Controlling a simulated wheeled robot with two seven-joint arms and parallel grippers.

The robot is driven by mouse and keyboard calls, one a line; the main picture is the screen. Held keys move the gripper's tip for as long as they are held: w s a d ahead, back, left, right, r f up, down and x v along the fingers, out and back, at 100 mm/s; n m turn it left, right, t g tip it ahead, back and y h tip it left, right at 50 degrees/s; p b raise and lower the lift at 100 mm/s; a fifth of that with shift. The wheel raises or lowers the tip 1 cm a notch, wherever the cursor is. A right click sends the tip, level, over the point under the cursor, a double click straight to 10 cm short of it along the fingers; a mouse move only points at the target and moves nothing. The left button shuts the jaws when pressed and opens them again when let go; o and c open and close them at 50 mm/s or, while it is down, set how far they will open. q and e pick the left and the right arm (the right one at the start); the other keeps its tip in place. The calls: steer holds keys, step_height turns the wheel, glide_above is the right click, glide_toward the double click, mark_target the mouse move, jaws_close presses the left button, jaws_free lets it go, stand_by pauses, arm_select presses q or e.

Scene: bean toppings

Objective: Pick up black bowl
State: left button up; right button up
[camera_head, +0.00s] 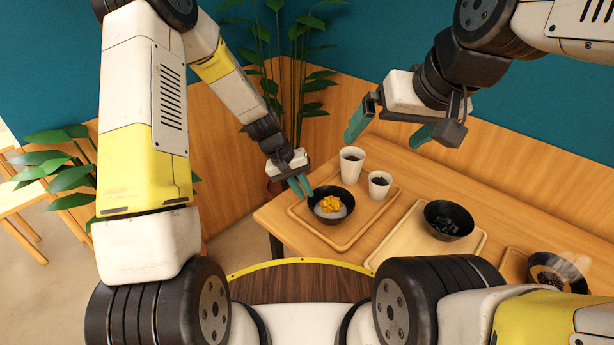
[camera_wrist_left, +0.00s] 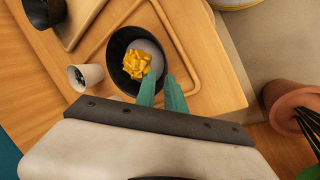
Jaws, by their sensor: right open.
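A black bowl (camera_head: 322,206) with a white and yellow filling is on the left wooden tray (camera_head: 343,240). It also shows in the left wrist view (camera_wrist_left: 120,78). My left gripper (camera_head: 301,184) is at the bowl's left rim. In the left wrist view its green fingers (camera_wrist_left: 161,82) are close together with the rim between them, shut on it. I cannot tell whether the bowl is clear of the tray. A second black bowl (camera_head: 448,219) with dark contents sits on the middle tray. My right gripper (camera_head: 390,130) is open and empty above the table's back edge.
Two white cups (camera_head: 351,162) (camera_head: 380,184) stand behind the bowl on the left tray. A third dark bowl (camera_head: 545,272) is at the right. A wooden partition (camera_head: 500,160) runs behind the table. A potted plant (camera_wrist_left: 292,100) stands beyond the table edge.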

mark_target(312, 207)
arm_select(q)
steer(key=x, duration=0.6)
steer(key=w+a+x, duration=0.1)
steer(key=x, duration=0.2)
steer(key=shift+f, duration=0.35)
jaws_close()
stand_by(0.7)
steer(key=shift+r, duration=0.1)
stand_by(0.5)
steer(key=shift+r, duration=0.55)
step_height(312, 207, up, 3)
steer(key=shift+f, duration=0.25)
steer(key=s+r, duration=0.1)
steer(key=s, duration=1.5)
steer(key=shift+a+r, duration=0.15)
steer(key=shift+a, duration=0.15)
